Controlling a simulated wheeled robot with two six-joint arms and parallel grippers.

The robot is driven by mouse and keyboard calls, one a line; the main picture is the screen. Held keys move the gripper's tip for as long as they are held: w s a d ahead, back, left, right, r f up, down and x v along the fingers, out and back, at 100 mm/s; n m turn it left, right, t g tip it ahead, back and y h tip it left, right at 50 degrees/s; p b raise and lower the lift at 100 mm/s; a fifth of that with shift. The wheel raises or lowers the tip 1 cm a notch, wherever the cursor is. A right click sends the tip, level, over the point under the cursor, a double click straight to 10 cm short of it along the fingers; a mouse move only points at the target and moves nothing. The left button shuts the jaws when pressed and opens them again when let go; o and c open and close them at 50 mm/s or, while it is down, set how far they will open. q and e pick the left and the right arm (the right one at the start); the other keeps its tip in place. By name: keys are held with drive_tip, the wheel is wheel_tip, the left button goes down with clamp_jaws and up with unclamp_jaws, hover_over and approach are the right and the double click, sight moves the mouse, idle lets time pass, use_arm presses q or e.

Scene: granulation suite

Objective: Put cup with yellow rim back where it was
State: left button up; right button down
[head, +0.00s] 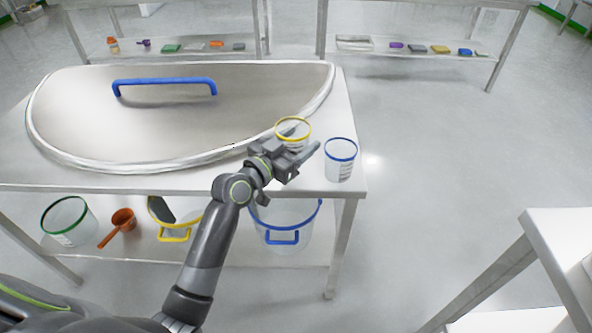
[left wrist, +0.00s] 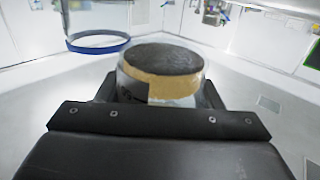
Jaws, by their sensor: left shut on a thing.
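The clear cup with the yellow rim (head: 293,122) is at the right part of the table, by the lid's edge. My left gripper (head: 300,143) is shut on this cup, and its fingers hide part of the cup's lower side. In the left wrist view the held cup (left wrist: 160,75) sits between the fingers, with a dark round face and a tan band. I cannot tell whether its base touches the table. A clear cup with a blue rim (head: 340,165) stands to the right, near the table's corner; its rim also shows in the left wrist view (left wrist: 98,48). My right gripper is not in view.
A large half-round metal lid (head: 190,130) with a blue handle (head: 165,82) covers most of the table (head: 345,115). Below are a green-rimmed bucket (head: 68,228), an orange scoop (head: 122,220), a yellow-rimmed bucket (head: 172,232) and a blue-rimmed bucket (head: 290,240).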

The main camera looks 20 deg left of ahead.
use_arm(q)
wheel_tip(320, 180, down, 2)
drive_tip(key=shift+f, duration=0.15)
wheel_tip(320, 180, down, 3)
drive_tip(key=shift+r+b, duration=0.1)
drive_tip(key=shift+b, duration=0.6)
drive_tip(key=shift+f, duration=0.5)
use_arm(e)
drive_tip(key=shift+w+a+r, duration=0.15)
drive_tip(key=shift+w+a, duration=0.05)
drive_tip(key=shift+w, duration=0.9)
use_arm(q)
drive_tip(key=o, duration=1)
drive_tip(key=shift+c, duration=0.2)
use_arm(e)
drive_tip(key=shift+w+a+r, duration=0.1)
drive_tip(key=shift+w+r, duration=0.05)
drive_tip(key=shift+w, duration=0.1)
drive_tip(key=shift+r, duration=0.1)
